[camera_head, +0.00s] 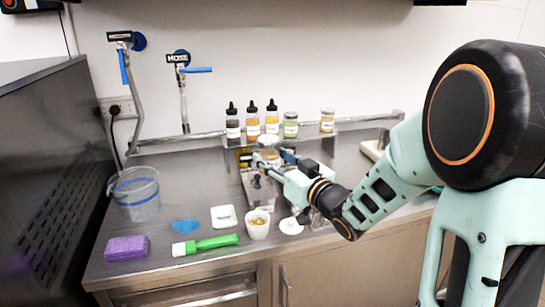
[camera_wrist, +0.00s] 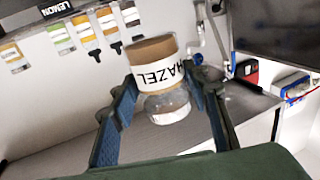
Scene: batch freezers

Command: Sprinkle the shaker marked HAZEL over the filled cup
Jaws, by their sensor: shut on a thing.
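My gripper (camera_wrist: 160,76) is shut on the HAZEL shaker (camera_wrist: 152,51), a clear jar with a white label and a brown section at the top of the wrist view. One finger lies on each side of it. In the head view the shaker (camera_head: 268,143) is off the counter in my gripper (camera_head: 268,160), in front of the shelf. The filled cup (camera_head: 257,230) is white and stands near the counter's front edge, with yellow-brown contents at its mouth. The shaker appears above and behind the cup, apart from it. The cup cannot be made out in the wrist view.
Three squeeze bottles (camera_head: 252,118), a green jar (camera_head: 291,125) and a yellow jar (camera_head: 327,121) stand on the back shelf. A white dish (camera_head: 223,217), green tube (camera_head: 212,243), blue item (camera_head: 186,226), purple block (camera_head: 126,248) and clear bucket (camera_head: 136,196) occupy the left counter. A white round item (camera_head: 291,226) is beside the cup.

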